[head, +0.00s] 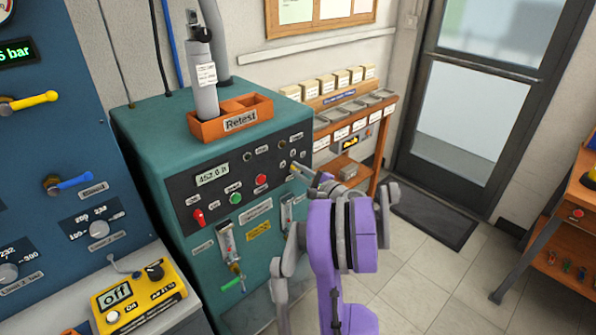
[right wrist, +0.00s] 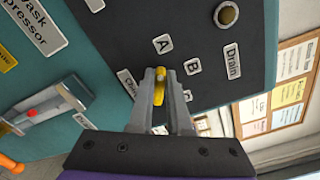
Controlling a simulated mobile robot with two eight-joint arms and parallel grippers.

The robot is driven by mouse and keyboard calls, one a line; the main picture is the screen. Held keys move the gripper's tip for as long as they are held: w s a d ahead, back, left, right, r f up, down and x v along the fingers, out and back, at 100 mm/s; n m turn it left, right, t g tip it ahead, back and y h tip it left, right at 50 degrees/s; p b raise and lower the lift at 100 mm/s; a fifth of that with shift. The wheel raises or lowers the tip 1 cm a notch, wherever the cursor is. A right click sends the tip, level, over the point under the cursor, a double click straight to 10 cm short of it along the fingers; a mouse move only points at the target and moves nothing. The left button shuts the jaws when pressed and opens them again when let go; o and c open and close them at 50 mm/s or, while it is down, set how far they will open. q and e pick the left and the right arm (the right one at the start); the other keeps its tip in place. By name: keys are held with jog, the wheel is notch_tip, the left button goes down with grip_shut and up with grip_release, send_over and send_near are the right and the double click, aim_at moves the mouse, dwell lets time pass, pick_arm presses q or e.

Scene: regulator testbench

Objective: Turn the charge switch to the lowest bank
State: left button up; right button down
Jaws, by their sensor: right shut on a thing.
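The charge switch (right wrist: 160,88) is a small yellow knob on the dark panel of the teal machine. In the right wrist view it sits between both fingertips of my right gripper (right wrist: 160,92), which is shut on it. A label partly covered by a finger, apparently "Charge" (right wrist: 127,84), is beside it. Bank labels A (right wrist: 163,44) and B (right wrist: 193,67) stand around the knob, and a third label (right wrist: 187,96) is partly hidden by a finger. In the head view my right gripper (head: 299,170) reaches the panel's right end. My left gripper is not in view.
A red switch (head: 199,217), a green button (head: 236,198) and a red button (head: 261,180) are on the same panel. An orange Retest tray (head: 241,122) holding a grey cylinder stands on the machine. A shelf with bins (head: 350,118) is behind at right.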

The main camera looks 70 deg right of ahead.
jog(key=c, duration=0.9)
grip_release()
jog(key=shift+o, duration=0.2)
jog(key=v, duration=1.1)
jog(key=w+a+f+n+g+y+p, duration=0.15)
jog(key=w+a+n+y, duration=0.35)
jog(key=w+a, duration=0.75)
jog(key=w+a+f+n+g+y+p, duration=0.15)
jog(key=w+a+n, duration=0.25)
jog(key=a, duration=0.4)
jog(key=w+a+n+g+y+p, duration=0.25)
jog(key=w+a, duration=0.25)
jog(key=a, duration=0.3)
jog(key=s+a+r+n+g+p, duration=0.1)
jog(key=s+a+n, duration=0.3)
jog(key=a+n, duration=0.5)
jog(key=s+a+r+n+g+p, duration=0.1)
jog(key=s+a+n+g+p, duration=0.2)
jog(key=a+n, duration=0.6)
jog(key=s+a, duration=0.1)
jog(key=a, duration=0.5)
jog(key=shift+s+a+g+p, duration=0.2)
jog(key=shift+s+g+p, duration=0.15)
jog(key=shift+s, duration=0.05)
